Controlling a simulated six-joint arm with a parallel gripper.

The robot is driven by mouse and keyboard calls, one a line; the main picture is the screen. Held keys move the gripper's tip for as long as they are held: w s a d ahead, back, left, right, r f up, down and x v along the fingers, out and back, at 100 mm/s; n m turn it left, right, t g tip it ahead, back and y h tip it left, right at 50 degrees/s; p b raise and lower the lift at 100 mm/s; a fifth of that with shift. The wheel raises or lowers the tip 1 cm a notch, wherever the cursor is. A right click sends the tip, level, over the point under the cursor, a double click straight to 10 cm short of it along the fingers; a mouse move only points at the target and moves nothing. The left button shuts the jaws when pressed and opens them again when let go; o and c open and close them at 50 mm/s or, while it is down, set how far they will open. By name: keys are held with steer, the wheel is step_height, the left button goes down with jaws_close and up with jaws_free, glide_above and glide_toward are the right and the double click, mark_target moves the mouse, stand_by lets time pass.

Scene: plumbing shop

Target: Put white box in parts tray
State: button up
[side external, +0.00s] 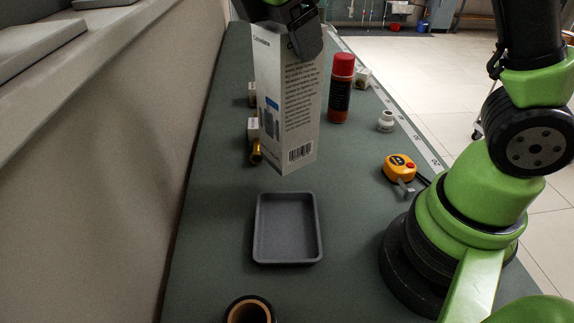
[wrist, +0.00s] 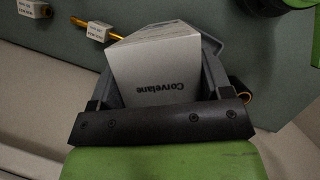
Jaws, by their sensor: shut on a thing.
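The white box (side external: 288,105) is tall, with printed text and a barcode, and hangs upright above the bench in the side external view. My gripper (side external: 306,33) is shut on its upper end. In the wrist view the box (wrist: 158,72) sits between the two fingers of my gripper (wrist: 160,85), with the word "Corvelane" on its top. The parts tray (side external: 288,230) is a shallow, dark grey, empty square tray. It lies on the bench nearer the camera than the box, apart from it. The tray cannot be clearly made out in the wrist view.
A red-capped can (side external: 340,90), a white fitting (side external: 386,121) and an orange tape measure (side external: 398,167) stand on the right. Small boxes and a brass piece (side external: 256,153) lie left behind the box. A dark ring (side external: 249,311) sits at the front. A wall (side external: 150,130) borders the left.

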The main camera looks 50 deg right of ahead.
steer(key=s+a+m+g+y, duration=0.1)
steer(key=s+a+m+g, duration=0.1)
steer(key=s+a+m, duration=0.4)
step_height(320, 180, down, 9)
steer(key=a, duration=0.1)
steer(key=shift+w, duration=0.3)
steer(key=o, duration=1.7)
steer(key=shift+f, duration=0.15)
steer(key=v, duration=1.2)
steer(key=shift+d+r, duration=0.1)
steer(key=shift+r, duration=0.15)
